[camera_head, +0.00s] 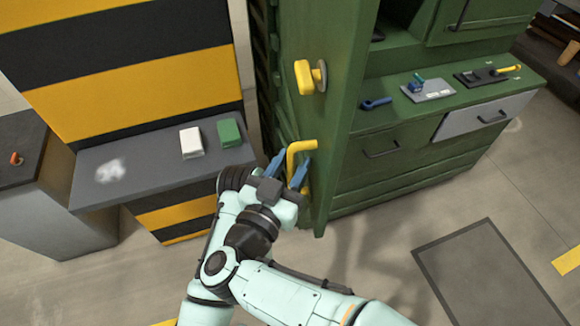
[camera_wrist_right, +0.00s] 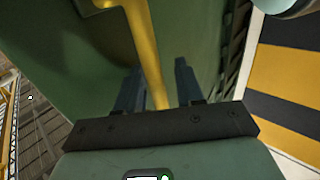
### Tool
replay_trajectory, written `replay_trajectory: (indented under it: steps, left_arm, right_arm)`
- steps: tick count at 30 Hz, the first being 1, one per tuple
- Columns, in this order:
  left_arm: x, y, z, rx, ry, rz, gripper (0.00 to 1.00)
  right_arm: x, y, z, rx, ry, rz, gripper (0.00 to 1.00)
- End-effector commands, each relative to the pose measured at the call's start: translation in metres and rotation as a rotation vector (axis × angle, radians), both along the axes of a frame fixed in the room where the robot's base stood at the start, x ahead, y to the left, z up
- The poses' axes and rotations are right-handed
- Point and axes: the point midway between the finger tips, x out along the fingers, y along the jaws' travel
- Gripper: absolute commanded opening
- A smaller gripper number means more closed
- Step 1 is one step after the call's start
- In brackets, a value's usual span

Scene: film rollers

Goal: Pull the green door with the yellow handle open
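The green door (camera_head: 292,30) is a tall panel on the near left face of the green cabinet in the head view; I cannot tell whether it stands ajar. Its yellow handle (camera_head: 292,155) is a bent bar low on the panel. My right gripper (camera_head: 289,160) is at this handle with its blue fingers apart. In the right wrist view the handle (camera_wrist_right: 145,35) runs down between the two fingers (camera_wrist_right: 158,80), with a gap visible beside the right finger. The handle's lower end is partly hidden by the gripper. My left gripper is not in view.
A yellow knob (camera_head: 303,77) sits higher on the panel. Green drawers and a counter (camera_head: 410,112) with small tools stand right. A black-and-yellow striped machine (camera_head: 130,90) with a grey shelf (camera_head: 105,180) stands left. Floor is open at the lower right, around a dark mat (camera_head: 485,280).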

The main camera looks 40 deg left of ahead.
Motion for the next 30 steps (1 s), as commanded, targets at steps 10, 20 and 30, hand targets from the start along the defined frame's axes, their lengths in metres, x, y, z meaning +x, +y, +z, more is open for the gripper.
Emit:
replay_trajectory:
  steps: [10, 20, 30]
  left_arm:
    - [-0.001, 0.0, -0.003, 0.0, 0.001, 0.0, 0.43]
    - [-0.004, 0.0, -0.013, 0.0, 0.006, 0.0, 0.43]
    - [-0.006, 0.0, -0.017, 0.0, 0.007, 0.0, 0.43]
  right_arm:
    - [-0.018, -0.002, -0.001, 0.0, 0.001, 0.005, 0.37]
    - [-0.089, -0.015, -0.002, -0.001, 0.001, 0.005, 0.37]
    - [-0.128, -0.023, -0.001, -0.001, 0.002, 0.0, 0.37]
